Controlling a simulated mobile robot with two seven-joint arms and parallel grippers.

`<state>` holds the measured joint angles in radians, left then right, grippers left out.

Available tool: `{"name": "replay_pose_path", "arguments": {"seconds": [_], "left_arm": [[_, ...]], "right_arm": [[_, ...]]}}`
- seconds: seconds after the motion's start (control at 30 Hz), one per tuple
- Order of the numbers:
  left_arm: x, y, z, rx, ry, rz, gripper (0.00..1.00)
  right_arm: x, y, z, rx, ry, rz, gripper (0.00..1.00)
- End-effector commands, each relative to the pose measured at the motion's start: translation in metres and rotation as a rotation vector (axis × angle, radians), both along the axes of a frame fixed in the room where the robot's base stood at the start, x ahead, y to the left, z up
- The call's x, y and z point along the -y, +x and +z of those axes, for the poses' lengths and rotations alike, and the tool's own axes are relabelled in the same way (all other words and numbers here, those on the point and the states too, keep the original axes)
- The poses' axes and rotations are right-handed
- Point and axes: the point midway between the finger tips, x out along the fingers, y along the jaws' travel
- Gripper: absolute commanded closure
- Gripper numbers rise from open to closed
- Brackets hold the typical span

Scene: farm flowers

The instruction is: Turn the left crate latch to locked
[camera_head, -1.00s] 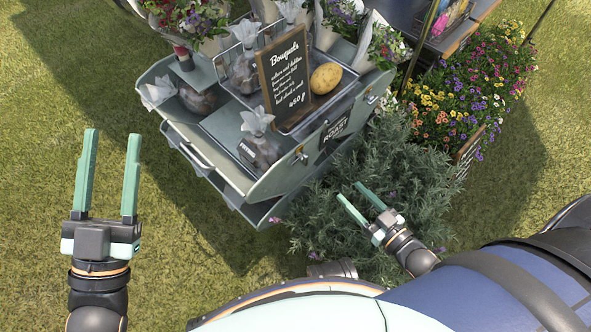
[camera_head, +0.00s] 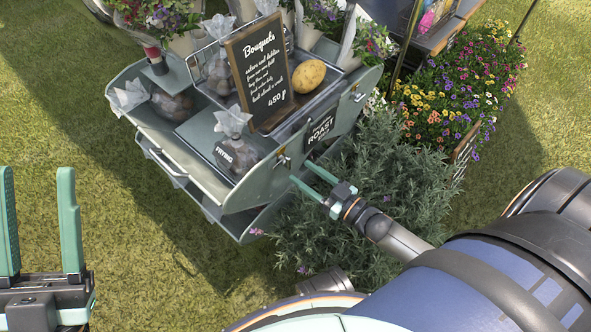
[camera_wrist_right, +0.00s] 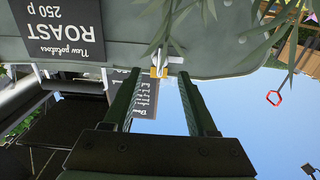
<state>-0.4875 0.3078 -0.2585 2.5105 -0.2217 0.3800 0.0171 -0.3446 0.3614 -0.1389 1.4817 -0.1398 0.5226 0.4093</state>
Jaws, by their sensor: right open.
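The grey-green crate stand (camera_head: 248,188) stands at the upper left of the head view. The left latch (camera_head: 283,160), a small metal piece, sits on its side panel, left of the ROAST sign. In the right wrist view the latch (camera_wrist_right: 160,66) shows pale with a brass-coloured base, near the panel edge. My right gripper (camera_head: 301,173) is open and close to this latch. In the wrist view the latch appears between its fingertips (camera_wrist_right: 158,80); contact cannot be told. My left gripper (camera_head: 36,178) is open and empty over grass at the left edge.
A second latch (camera_head: 356,92) is farther right on the panel. The ROAST sign (camera_head: 320,129) hangs between them.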

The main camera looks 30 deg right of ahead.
Motion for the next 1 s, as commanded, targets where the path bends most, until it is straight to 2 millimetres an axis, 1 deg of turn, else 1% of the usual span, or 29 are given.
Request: {"name": "replay_pose_path", "arguments": {"seconds": [0.03,0.2,0.37,0.6,1.0], "left_arm": [[0.000,0.000,-0.007,-0.002,0.002,0.001,0.50],[0.001,0.001,-0.013,-0.005,0.009,0.004,0.50],[0.002,0.001,-0.015,-0.004,0.012,0.006,0.50],[0.002,0.001,-0.015,-0.004,0.012,0.005,0.50],[0.002,0.001,-0.015,-0.005,0.010,0.004,0.50]], "right_arm": [[-0.004,0.009,-0.002,0.004,0.001,0.001,0.42],[-0.010,0.028,-0.001,0.003,-0.001,0.001,0.42],[-0.012,0.034,0.000,-0.001,0.000,0.001,0.42],[-0.012,0.034,0.000,-0.001,0.000,0.001,0.42],[-0.012,0.034,0.000,-0.001,0.000,0.001,0.87]]}}
